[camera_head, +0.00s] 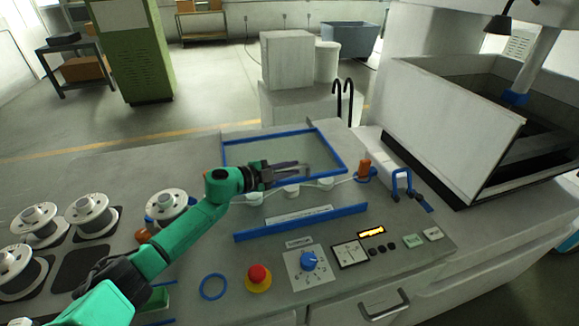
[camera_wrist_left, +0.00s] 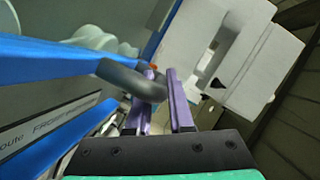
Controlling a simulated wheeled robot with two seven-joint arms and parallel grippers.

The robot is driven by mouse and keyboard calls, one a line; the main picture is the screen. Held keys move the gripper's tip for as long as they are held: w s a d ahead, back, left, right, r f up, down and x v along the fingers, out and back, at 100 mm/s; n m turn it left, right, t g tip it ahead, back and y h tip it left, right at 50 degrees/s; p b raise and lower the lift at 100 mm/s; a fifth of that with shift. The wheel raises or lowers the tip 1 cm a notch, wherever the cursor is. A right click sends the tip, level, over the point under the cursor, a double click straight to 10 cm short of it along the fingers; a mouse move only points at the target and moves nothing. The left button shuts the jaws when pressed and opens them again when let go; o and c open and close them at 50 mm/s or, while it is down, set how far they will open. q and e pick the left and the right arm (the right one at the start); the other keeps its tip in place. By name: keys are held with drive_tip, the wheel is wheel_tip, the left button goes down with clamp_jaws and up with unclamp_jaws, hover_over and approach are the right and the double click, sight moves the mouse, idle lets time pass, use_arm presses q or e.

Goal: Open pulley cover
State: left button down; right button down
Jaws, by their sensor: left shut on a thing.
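The pulley cover is a clear panel in a blue frame (camera_head: 233,158) at the middle of the machine top in the head view. Its blue edge also runs across the wrist view (camera_wrist_left: 50,62), with a dark grey handle (camera_wrist_left: 130,78) bent out from it. My left gripper (camera_head: 298,166) reaches over the frame from the left. Its purple fingers (camera_wrist_left: 165,103) are shut on the handle. White pulleys (camera_head: 291,190) show just in front of the frame, not covered by it. The frame looks tilted up, but its exact angle is hard to tell. My right gripper is out of view.
A blue rail (camera_head: 300,222) lies in front of the pulleys. Nearer are a red stop button (camera_head: 258,274), a blue knob (camera_head: 308,260) and a meter. White spools (camera_head: 90,212) stand at left. An orange-topped post (camera_head: 364,167) and a large tank (camera_head: 450,125) stand at right.

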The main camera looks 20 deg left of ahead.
use_arm(q)
drive_tip(key=c, duration=1)
unclamp_jaws()
drive_tip(key=shift+o, duration=1)
drive_tip(key=shift+a, duration=0.1)
drive_tip(key=shift+w, duration=0.1)
drive_tip(key=b+v, duration=0.3)
drive_tip(key=v, duration=1.1)
drive_tip(key=shift+a, duration=0.15)
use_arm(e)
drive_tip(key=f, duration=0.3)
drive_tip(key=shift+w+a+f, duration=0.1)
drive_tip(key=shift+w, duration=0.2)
use_arm(q)
drive_tip(key=shift+r, duration=0.1)
